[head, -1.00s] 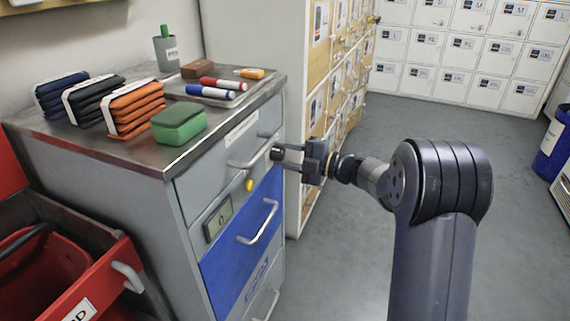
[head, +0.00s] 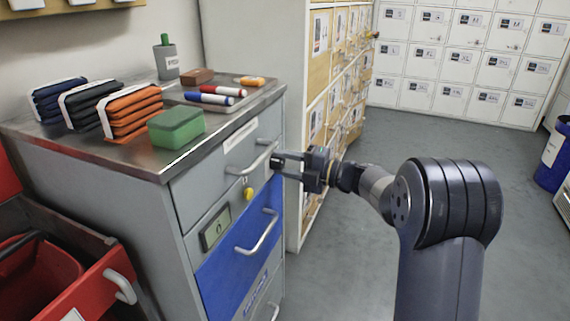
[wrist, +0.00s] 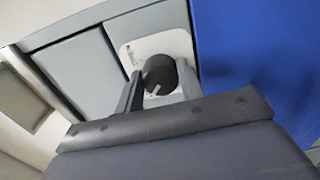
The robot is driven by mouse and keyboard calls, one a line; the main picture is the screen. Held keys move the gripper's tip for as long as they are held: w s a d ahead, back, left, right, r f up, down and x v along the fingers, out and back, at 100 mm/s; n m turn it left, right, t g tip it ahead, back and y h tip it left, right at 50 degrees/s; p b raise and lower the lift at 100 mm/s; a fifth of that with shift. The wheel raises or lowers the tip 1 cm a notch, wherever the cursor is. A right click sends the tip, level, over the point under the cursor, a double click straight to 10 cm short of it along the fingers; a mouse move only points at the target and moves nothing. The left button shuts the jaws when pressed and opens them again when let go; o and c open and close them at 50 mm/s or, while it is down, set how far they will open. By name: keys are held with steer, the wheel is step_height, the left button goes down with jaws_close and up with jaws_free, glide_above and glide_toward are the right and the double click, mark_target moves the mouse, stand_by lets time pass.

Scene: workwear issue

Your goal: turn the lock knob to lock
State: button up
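The lock knob (wrist: 158,75) is a dark round knob with a white mark on its face. It sits on a white plate (wrist: 132,55) with a small printed sign, in the wrist view. In the head view the dark knob (head: 276,162) shows at the tips of my gripper (head: 287,162), by the right edge of the grey drawer unit. In the wrist view the fingers of my gripper (wrist: 160,82) stand on either side of the knob. Whether they press on it or leave a small gap cannot be made out. The white mark points towards my gripper.
The drawer unit has a blue drawer (head: 240,245), metal handles (head: 252,158) and a yellow knob (head: 249,193). On its top lie folded packs (head: 130,112), a green block (head: 176,127) and markers (head: 222,91). A red bin (head: 40,285) stands at the left.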

steer(key=o, duration=0.5)
steer(key=shift+c, duration=0.2)
steer(key=p+v, duration=0.2)
steer(key=v, duration=0.8)
steer(key=shift+d+p, duration=0.4)
steer(key=shift+s+a, duration=0.1)
steer(key=b+x, duration=0.3)
steer(key=x, duration=0.8)
steer(key=shift+p, duration=0.35)
steer(key=shift+d+f, duration=0.1)
steer(key=shift+d, duration=0.1)
